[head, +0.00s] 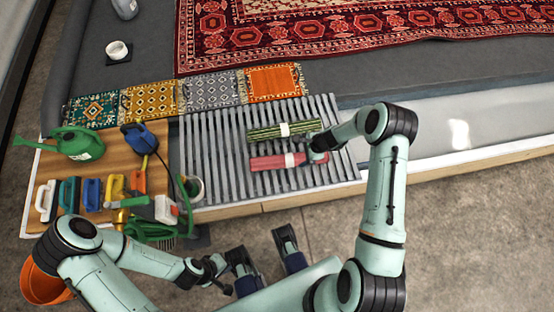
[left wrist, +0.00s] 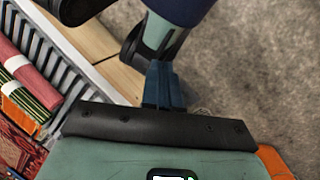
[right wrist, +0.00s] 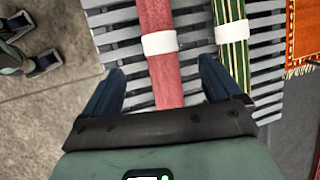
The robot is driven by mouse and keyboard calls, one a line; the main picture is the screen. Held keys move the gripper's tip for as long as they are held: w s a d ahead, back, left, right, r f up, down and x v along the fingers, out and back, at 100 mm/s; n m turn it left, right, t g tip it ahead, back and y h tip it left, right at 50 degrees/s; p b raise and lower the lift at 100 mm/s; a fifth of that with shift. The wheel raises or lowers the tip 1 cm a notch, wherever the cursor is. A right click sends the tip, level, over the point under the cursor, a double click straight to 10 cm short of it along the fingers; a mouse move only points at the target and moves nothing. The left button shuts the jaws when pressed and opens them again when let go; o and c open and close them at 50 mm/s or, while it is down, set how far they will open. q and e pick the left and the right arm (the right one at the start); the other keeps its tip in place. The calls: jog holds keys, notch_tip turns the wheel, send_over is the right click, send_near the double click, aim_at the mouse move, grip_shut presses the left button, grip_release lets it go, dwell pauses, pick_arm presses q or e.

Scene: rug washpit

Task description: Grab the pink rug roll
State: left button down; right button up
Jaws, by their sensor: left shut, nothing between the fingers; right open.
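The pink rug roll (head: 268,163) lies on the grey slatted rack in the head view, with a white band around it. My right gripper (head: 314,155) is over its right end. In the right wrist view, the open fingers (right wrist: 160,88) stand on either side of the pink roll (right wrist: 160,15), with gaps showing at both sides; whether they reach down to its level I cannot tell. My left gripper (head: 222,268) is off the rack at the front, above the floor. Its fingers (left wrist: 162,88) are shut and empty in the left wrist view.
A green striped roll (head: 265,132) lies beside the pink one, further back on the rack (head: 215,180). A wooden board (head: 150,190) with brushes, a watering can (head: 75,143) and bottles is at the left. Small rugs and a large red rug (head: 330,25) lie behind.

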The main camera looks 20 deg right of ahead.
aim_at(289, 159)
jog(key=b+x, duration=0.1)
jog(key=x, duration=0.6)
jog(key=shift+s+f, duration=0.1)
jog(key=b+x, duration=0.2)
jog(key=x, duration=0.3)
jog(key=shift+a+f, duration=0.25)
pick_arm(q)
jog(key=shift+t+y, duration=0.3)
jog(key=shift+t, duration=0.4)
jog(key=w+f, duration=0.1)
jog(key=w+a+f, duration=0.1)
jog(key=w+f, duration=0.1)
jog(key=w, duration=0.1)
jog(key=shift+w+a+f, duration=0.1)
jog(key=shift+a+f, duration=0.25)
pick_arm(e)
jog(key=shift+w+r, duration=0.1)
jog(key=shift+w, duration=0.15)
jog(key=c, duration=1.4)
